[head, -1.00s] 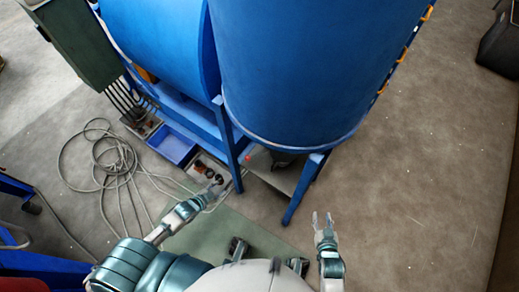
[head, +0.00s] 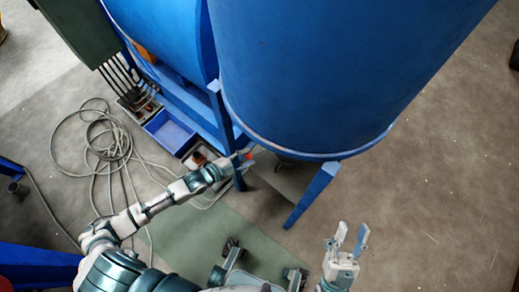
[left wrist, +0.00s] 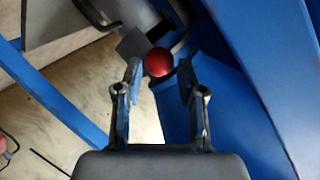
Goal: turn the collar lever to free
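The collar lever's round red knob (left wrist: 158,62) shows in the left wrist view, at the fingertips of my left gripper (left wrist: 160,75). The two fingers stand apart on either side of it; I cannot tell whether they touch it. A grey metal block (left wrist: 138,43) lies just behind the knob. In the head view the knob (head: 249,157) is a small red spot under the big blue drum, by a blue leg, with my left gripper (head: 240,156) reaching it from the left. The lever's arm is mostly hidden. My right gripper (head: 352,234) is open and empty over the floor.
The large blue drum (head: 310,70) overhangs the knob. A blue support leg (head: 312,195) stands to the right. A blue bin (head: 170,131) and a coiled grey cable (head: 100,150) lie at the left. The floor at the right is clear.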

